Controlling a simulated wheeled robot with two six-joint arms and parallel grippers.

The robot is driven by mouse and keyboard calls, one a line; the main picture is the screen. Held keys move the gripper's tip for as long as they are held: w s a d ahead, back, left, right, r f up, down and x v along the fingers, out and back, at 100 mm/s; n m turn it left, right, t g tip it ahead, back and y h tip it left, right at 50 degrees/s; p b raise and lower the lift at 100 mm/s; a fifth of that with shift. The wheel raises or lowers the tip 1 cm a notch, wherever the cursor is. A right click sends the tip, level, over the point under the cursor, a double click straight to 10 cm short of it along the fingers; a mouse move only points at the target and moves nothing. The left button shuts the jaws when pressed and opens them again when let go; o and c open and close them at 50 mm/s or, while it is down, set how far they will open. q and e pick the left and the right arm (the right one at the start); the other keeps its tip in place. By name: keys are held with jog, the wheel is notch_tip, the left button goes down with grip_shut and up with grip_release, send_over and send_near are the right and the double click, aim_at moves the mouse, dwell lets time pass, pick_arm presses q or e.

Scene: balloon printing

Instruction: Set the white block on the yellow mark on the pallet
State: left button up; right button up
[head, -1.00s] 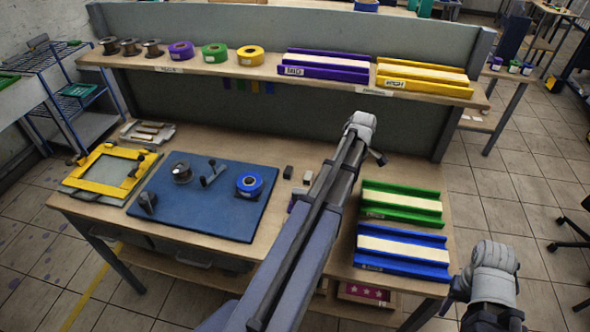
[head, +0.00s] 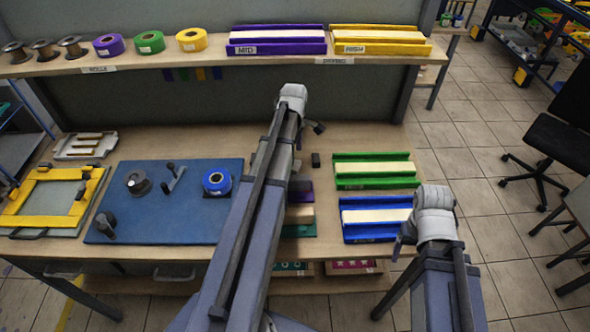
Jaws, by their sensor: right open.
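I cannot make out which object is the white block, and no yellow mark on a pallet can be told apart. Pale bars lie in a small white tray (head: 62,153) at the table's left back. A yellow frame (head: 90,190) lies over a grey-green plate in front of it. A blue board (head: 150,222) lies to its right. My right gripper (head: 400,243) is open, mostly hidden by its wrist, near the front right of the table by the blue tray (head: 385,236).
The blue board carries a dark spool (head: 138,184) and a blue tape roll (head: 217,181). A green tray (head: 375,183) lies behind the blue tray. The shelf (head: 215,63) above holds spools, tape rolls, a purple tray and a yellow tray.

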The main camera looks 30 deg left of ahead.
aim_at(296, 165)
pick_arm(q)
jog(key=shift+d+f+b, duration=0.15)
jog(key=shift+f+b, duration=1.15)
jog(key=shift+f, duration=0.05)
jog(key=shift+d+f+b, duration=0.15)
jog(key=shift+f+b, duration=1.15)
jog(key=shift+r, duration=0.1)
jog(key=shift+c, duration=0.3)
jog(key=c, duration=1.4)
jog(key=shift+r, duration=0.1)
notch_tip(296, 165, up, 10)
jog(key=p, duration=1)
